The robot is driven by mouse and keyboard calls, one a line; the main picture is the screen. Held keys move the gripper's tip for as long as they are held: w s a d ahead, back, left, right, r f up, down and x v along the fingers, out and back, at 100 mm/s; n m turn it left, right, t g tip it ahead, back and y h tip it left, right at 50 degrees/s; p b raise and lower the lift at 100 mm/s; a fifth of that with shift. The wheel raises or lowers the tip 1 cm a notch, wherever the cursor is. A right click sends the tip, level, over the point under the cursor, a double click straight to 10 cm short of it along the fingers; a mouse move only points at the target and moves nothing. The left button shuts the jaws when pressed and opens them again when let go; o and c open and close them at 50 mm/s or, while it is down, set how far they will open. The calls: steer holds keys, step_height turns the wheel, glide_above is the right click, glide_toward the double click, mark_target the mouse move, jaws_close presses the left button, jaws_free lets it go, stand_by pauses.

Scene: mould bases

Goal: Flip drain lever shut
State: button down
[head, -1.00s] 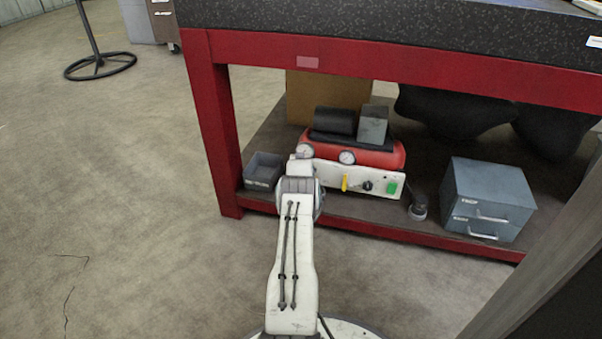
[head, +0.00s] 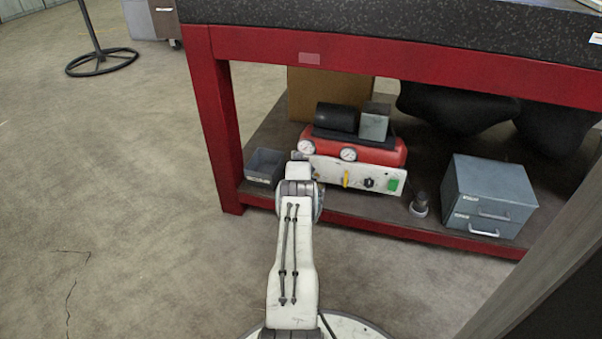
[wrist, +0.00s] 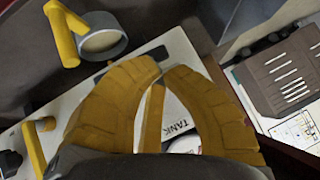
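The red compressor (head: 386,152) stands on the bench's lower shelf, with a white front panel. In the head view a yellow lever (head: 346,179) is on this panel, left of a black knob. In the wrist view a yellow lever (wrist: 37,148) sticks out near a black knob. Another bent yellow part (wrist: 66,32) is beside a round grey-rimmed part. My gripper (wrist: 162,72) has its ochre fingertips close together over the panel, by the word TANK. A narrow yellow strip shows between the fingers; I cannot tell whether it is gripped. My arm hides the gripper in the head view.
A small grey bin (head: 264,166) is left of the compressor and a grey drawer box (head: 490,196) is to its right. The red bench frame (head: 213,130) and dark top (head: 380,22) surround the shelf opening.

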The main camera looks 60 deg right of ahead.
steer(key=shift+r, duration=0.15)
steer(key=shift+r+p, duration=0.3)
steer(key=shift+r, duration=0.35)
steer(key=shift+r, duration=0.15)
